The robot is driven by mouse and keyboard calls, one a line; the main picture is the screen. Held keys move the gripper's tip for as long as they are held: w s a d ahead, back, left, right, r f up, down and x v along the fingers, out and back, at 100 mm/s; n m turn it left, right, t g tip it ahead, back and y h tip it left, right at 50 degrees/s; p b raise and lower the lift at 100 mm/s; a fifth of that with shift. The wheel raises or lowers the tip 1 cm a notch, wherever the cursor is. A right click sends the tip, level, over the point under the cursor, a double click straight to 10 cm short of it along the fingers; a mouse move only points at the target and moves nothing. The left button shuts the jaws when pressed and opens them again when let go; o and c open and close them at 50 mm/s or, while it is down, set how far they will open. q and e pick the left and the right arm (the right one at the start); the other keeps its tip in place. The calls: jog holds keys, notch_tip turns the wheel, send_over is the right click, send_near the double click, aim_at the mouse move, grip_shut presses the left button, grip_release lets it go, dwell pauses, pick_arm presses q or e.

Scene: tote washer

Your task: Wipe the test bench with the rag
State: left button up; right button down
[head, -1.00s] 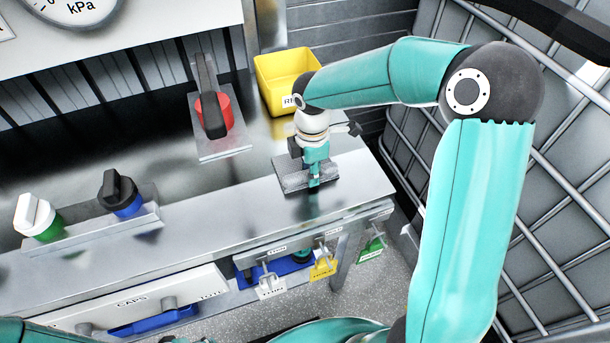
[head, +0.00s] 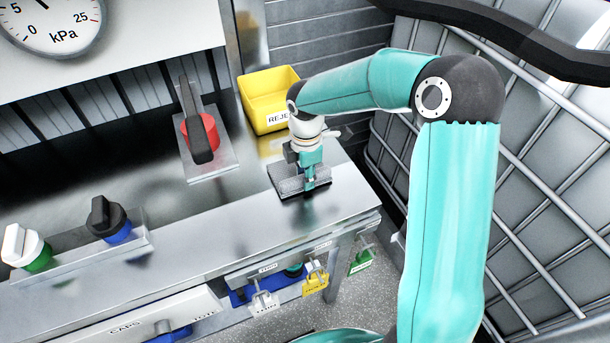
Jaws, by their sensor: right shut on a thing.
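The rag (head: 287,184) is a grey folded pad lying flat on the right part of the steel test bench (head: 235,232). My right gripper (head: 309,183) points down from above and is shut on the rag near its right side. The rag appears to touch the bench top. The gripper hides part of the rag. My left gripper is not in view.
A yellow reject bin (head: 268,98) stands behind the rag. A red valve with a dark handle (head: 200,130) and green (head: 32,258) and blue (head: 116,231) valves stand to the left. Tags and padlocks (head: 315,277) hang below the front edge. A caged tank (head: 540,190) is at right.

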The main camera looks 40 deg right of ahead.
jog(key=shift+r+p, duration=2.45)
jog(key=shift+r, duration=0.85)
